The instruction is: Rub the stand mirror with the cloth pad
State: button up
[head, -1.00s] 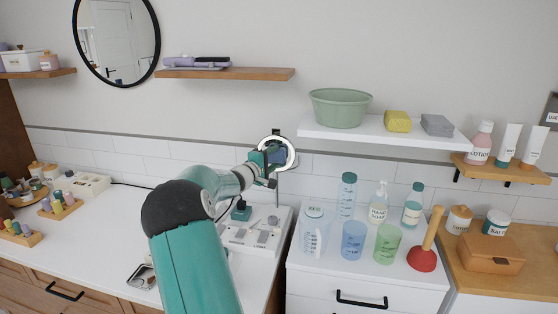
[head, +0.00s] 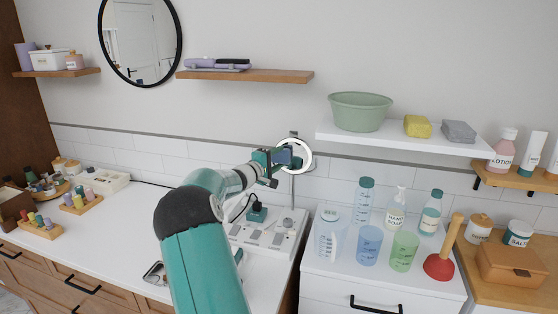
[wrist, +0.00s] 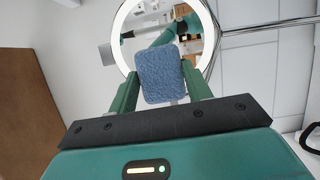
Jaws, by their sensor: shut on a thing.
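The stand mirror (head: 307,157) is a round glass with a bright white rim on a thin stand, above the counter's back right part. In the wrist view its rim (wrist: 121,27) frames a reflection of my teal arm. My gripper (head: 272,160) is just left of the mirror in the head view, shut on the cloth pad (head: 284,156). In the wrist view my gripper (wrist: 160,92) holds the blue, textured cloth pad (wrist: 160,76) between its teal fingers. The pad covers the lower middle of the mirror there. I cannot tell whether it touches the glass.
A white tray (head: 262,234) stands below the mirror. A white cabinet (head: 380,272) at right holds bottles, cups and a plunger (head: 440,262). A shelf (head: 400,137) with a green bowl (head: 360,111) is above. The counter's middle (head: 130,220) is mostly clear.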

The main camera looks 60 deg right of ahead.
jog(key=shift+w, duration=0.2)
jog(key=shift+a, duration=0.55)
jog(key=shift+s+a, duration=0.3)
jog(key=shift+a, duration=0.45)
jog(key=shift+s+a, duration=0.2)
jog(key=shift+a, duration=0.6)
jog(key=shift+s+a, duration=0.15)
jog(key=shift+a, duration=0.65)
jog(key=shift+a, duration=0.1)
jog(key=a, duration=0.2)
jog(key=shift+s+a, duration=0.2)
jog(key=shift+a, duration=0.2)
